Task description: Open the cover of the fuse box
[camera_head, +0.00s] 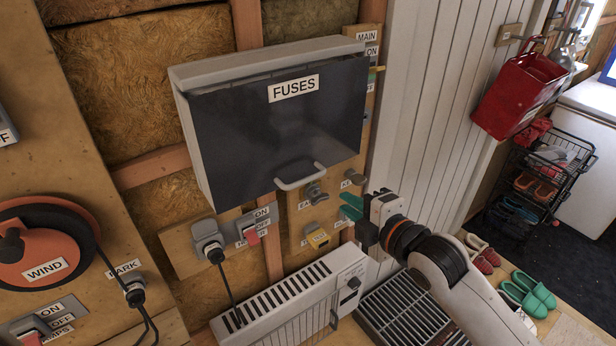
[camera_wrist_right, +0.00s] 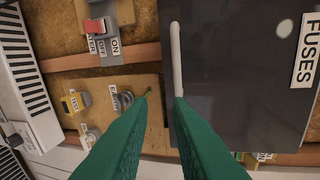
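The fuse box (camera_head: 190,130) hangs on the wall, with a grey casing and a dark front cover (camera_head: 240,125) labelled FUSES. The cover looks closed. A pale bar handle (camera_head: 300,177) sits at its lower edge; it also shows in the right wrist view (camera_wrist_right: 176,55). My right gripper (camera_head: 345,206) is below and to the right of the handle, its green fingers parted with nothing between them. In the right wrist view, one fingertip of the gripper (camera_wrist_right: 163,97) appears close to one end of the handle; I cannot tell whether they touch. My left gripper is not in view.
Below the box are a plug in a socket (camera_head: 209,240), a red switch (camera_head: 252,236) and a yellow switch (camera_head: 318,238). A white heater (camera_head: 290,300) stands lower down. An orange WIND reel (camera_head: 40,255) is at left. A white panelled wall (camera_head: 415,100) borders the box's right.

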